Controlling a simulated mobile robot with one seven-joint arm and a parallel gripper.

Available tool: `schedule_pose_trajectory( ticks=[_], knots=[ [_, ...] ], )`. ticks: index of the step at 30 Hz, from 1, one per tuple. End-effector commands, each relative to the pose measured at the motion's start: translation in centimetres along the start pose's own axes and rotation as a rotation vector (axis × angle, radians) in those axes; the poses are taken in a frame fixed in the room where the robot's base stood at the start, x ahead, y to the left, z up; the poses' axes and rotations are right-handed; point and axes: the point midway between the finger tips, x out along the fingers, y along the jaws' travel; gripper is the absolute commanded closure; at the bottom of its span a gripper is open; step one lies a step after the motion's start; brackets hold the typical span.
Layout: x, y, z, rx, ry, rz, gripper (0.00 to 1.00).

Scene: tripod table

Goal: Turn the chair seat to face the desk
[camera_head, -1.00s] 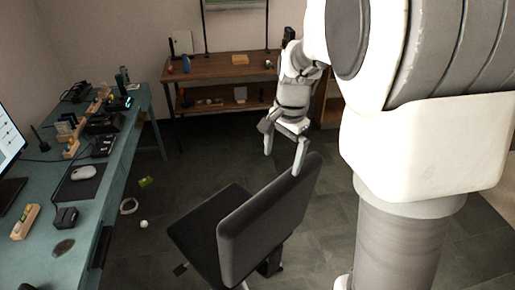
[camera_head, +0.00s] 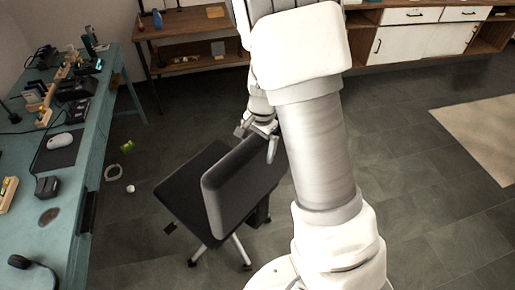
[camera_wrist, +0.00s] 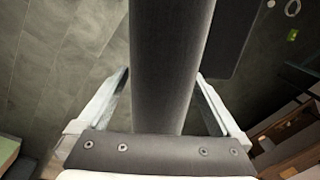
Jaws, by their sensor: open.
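The dark grey office chair stands on the floor right of the desk. Its seat (camera_head: 188,188) lies on the left of its backrest (camera_head: 236,186), toward the desk side and angled to the far left. The teal desk (camera_head: 88,165) runs along the left of the head view. My gripper (camera_head: 257,143) is at the far upper end of the backrest. In the wrist view, the open fingers of my gripper (camera_wrist: 165,100) stand on either side of the backrest (camera_wrist: 165,65), with a visible gap on the right. My arm hides part of the chair's right side.
A mouse (camera_head: 60,141), headphones (camera_head: 30,263) and small devices lie on the desk. A wooden shelf (camera_head: 185,25) stands behind. Floor at right is open.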

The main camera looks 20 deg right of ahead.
Motion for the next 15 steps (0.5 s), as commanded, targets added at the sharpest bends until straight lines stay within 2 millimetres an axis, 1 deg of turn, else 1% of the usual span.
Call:
schedule_pose_trajectory(
  ticks=[3, 10, 11, 15],
  knots=[
    [0.52, 0.06, -0.02, 0.000, 0.000, 0.001, 0.00],
    [0.54, 0.03, -0.02, 0.000, 0.000, 0.000, 0.00],
    [0.54, 0.03, -0.02, 0.000, 0.000, 0.000, 0.02],
    [0.52, 0.03, -0.02, 0.000, 0.000, 0.000, 0.27]
  ],
)
